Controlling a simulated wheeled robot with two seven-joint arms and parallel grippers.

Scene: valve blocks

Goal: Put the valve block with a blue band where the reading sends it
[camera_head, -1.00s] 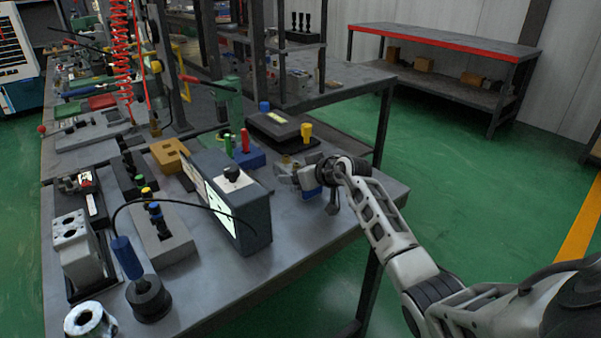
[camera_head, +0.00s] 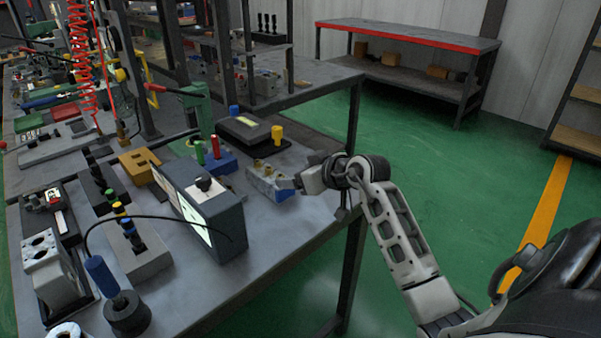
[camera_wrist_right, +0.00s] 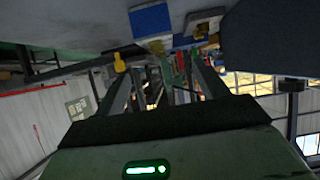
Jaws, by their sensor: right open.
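The valve block with a blue band (camera_head: 264,181) is grey with brass fittings on top and a blue end facing my right gripper. It lies on the workbench near its right edge. In the right wrist view its blue band (camera_wrist_right: 150,20) shows at the top. My right gripper (camera_head: 300,182) is open and just to the right of the block, with nothing seen between its fingers. A dark box with a lit screen (camera_head: 193,220) and a knob on top stands in front of the block, to the left; I cannot read its screen. My left gripper is out of view.
A blue holder (camera_head: 217,162) with green and red handles is behind the block. A dark plate (camera_head: 243,130) and a yellow knob (camera_head: 277,133) are farther back. A grey stand (camera_head: 140,258) with coloured rings and a black-based blue handle (camera_head: 102,277) are at front left.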

